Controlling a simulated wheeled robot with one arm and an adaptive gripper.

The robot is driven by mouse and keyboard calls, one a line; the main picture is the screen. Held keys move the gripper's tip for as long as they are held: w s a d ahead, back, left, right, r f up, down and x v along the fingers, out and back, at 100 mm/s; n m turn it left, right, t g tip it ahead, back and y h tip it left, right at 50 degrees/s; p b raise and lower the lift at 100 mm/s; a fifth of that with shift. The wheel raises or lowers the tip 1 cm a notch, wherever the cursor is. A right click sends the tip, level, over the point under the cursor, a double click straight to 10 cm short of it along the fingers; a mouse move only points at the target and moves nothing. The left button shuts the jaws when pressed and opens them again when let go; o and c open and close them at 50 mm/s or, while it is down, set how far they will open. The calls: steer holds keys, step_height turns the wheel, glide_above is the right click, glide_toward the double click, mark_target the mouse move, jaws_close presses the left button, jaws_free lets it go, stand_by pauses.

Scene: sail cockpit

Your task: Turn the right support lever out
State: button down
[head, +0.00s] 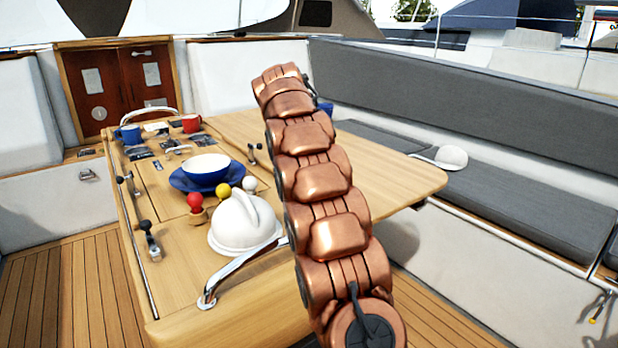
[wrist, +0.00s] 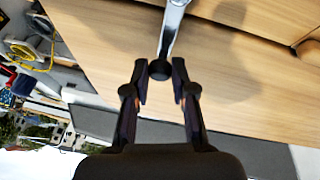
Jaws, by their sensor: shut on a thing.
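In the wrist view, the right support lever (wrist: 172,32) is a chrome bar with a round black knob (wrist: 160,69) at its end. My gripper (wrist: 160,78) has its two dark fingers on either side of this knob, shut on it. The lever runs away from the fingers along a pale wooden panel (wrist: 110,35). In the head view, my copper-coloured arm rises across the middle of the picture. My gripper and the held knob cannot be made out there.
The wooden cockpit table (head: 395,175) holds a white-domed item (head: 243,222), a bowl (head: 206,164) on a blue plate, mugs and small levers. A chrome handrail (head: 235,270) curves at its near end. Grey bench seats (head: 520,205) run along the right.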

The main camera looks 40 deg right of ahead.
steer(key=shift+s, duration=0.1)
stand_by(0.3)
steer(key=c, duration=1)
jaws_free()
steer(key=shift+o, duration=0.2)
steer(key=shift+a, duration=0.15)
